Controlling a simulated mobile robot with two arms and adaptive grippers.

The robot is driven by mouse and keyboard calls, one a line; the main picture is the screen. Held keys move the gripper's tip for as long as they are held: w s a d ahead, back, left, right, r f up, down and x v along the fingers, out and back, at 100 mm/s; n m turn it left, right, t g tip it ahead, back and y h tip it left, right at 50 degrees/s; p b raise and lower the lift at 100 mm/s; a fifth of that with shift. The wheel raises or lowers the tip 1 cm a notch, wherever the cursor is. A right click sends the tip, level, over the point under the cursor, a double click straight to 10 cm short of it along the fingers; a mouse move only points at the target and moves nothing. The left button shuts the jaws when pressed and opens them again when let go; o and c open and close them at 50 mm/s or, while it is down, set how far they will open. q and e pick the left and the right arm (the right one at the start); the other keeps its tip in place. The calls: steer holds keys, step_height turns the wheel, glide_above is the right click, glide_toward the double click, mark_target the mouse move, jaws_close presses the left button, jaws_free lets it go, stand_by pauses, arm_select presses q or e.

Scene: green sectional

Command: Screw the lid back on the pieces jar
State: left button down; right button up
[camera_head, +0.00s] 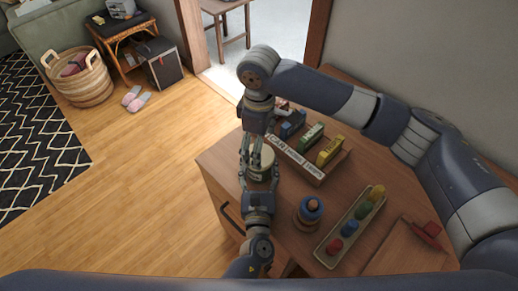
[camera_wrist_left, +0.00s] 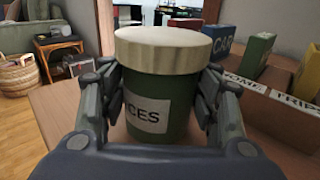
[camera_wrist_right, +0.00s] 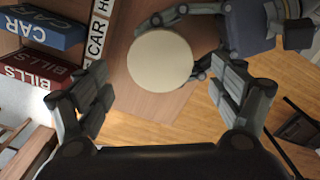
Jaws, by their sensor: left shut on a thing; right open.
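The green pieces jar (camera_wrist_left: 160,110) stands upright near the table's edge, its pale label partly hidden by a finger. The cream lid (camera_wrist_left: 162,48) sits level on top of the jar; whether its thread is engaged cannot be told. My left gripper (camera_wrist_left: 160,95) is shut on the jar's body, one finger on each side below the lid. My right gripper (camera_wrist_right: 158,92) is open and points down over the jar. The round lid top (camera_wrist_right: 160,62) shows between and beyond its fingers, apart from them. In the head view the jar (camera_head: 260,172) is mostly hidden by both grippers.
A wooden organizer (camera_head: 297,160) with labelled slots and coloured boxes stands close beside the jar. A ringed stacking toy (camera_head: 309,212), a tray of coloured pieces (camera_head: 349,232) and a wooden board (camera_head: 404,252) lie to the right. The floor lies left of the table.

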steer(key=shift+r, duration=0.4)
steer(key=shift+r, duration=0.15)
steer(key=shift+r+n, duration=1.6)
steer(key=shift+n, duration=0.2)
steer(key=shift+f, duration=0.15)
steer(key=shift+f, duration=3.9)
steer(key=c, duration=1.1)
steer(key=shift+c, duration=0.2)
